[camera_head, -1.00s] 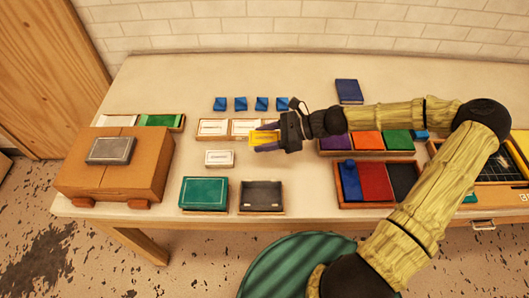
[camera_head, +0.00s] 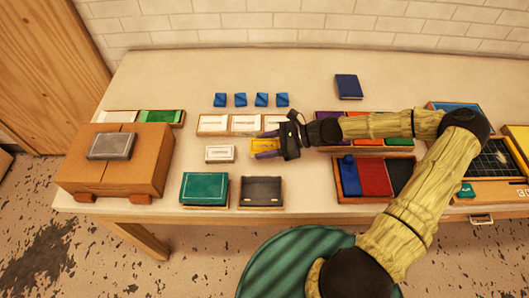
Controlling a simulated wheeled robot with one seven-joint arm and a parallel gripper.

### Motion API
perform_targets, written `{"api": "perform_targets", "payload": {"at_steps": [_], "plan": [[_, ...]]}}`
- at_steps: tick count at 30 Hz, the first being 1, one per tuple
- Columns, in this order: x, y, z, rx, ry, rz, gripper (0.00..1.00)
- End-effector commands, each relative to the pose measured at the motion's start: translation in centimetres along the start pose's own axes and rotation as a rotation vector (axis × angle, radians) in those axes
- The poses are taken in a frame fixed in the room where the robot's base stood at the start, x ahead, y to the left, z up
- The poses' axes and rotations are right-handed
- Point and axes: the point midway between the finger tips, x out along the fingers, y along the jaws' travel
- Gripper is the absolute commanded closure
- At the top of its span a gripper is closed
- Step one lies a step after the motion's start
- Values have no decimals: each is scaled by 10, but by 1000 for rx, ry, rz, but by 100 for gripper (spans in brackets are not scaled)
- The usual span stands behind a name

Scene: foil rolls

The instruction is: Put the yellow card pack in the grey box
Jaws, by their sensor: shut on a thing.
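The yellow card pack (camera_head: 258,146) is held between the fingers of my gripper (camera_head: 268,150), above the table and in front of the row of white-labelled pieces. My gripper is shut on it, and its fingers hide part of the pack. A dark grey box (camera_head: 261,191) sits at the front edge of the table, below the gripper in the picture and apart from it. Its inside is too dark to make out clearly. Another grey box-like piece (camera_head: 111,146) lies on top of a brown case at the left.
A green box (camera_head: 204,189) stands just left of the dark grey box. A small white card (camera_head: 220,154) lies left of my gripper. A wooden tray of coloured blocks (camera_head: 374,198) is at the right. The brown case (camera_head: 85,175) fills the table's left front.

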Motion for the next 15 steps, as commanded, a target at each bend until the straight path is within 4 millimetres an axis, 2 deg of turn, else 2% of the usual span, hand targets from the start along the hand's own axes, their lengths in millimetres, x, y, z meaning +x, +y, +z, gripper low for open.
{"api": "perform_targets", "payload": {"at_steps": [5, 12, 15], "plan": [[1, 0, -3, 1, -1, 0, 74], [13, 0, -31, 3, -2, 1, 74], [17, 1, -37, 0, -1, 2, 74]]}}
